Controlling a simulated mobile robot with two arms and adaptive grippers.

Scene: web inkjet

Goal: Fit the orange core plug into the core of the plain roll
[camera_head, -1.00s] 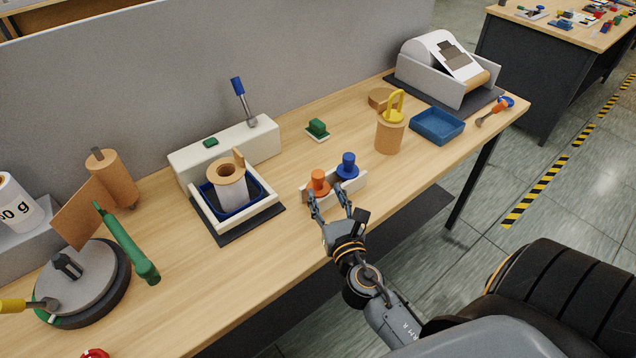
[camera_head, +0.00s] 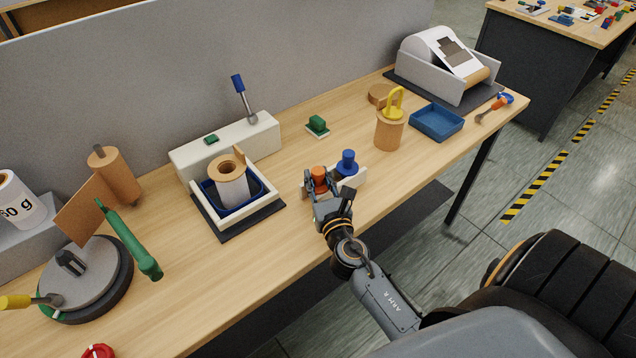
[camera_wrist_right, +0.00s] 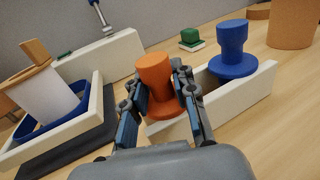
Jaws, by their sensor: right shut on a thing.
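The orange core plug (camera_head: 319,174) stands upright in a white holder at the front of the table. My right gripper (camera_head: 320,186) is shut on it, with a finger on each side, as the right wrist view also shows (camera_wrist_right: 154,78). My left gripper is not in view.
A blue plug (camera_head: 347,163) stands beside the orange one in the white holder (camera_wrist_right: 245,98). A lever (camera_head: 243,100) rises behind the cradle. A blue tray (camera_head: 436,123) sits at the right.

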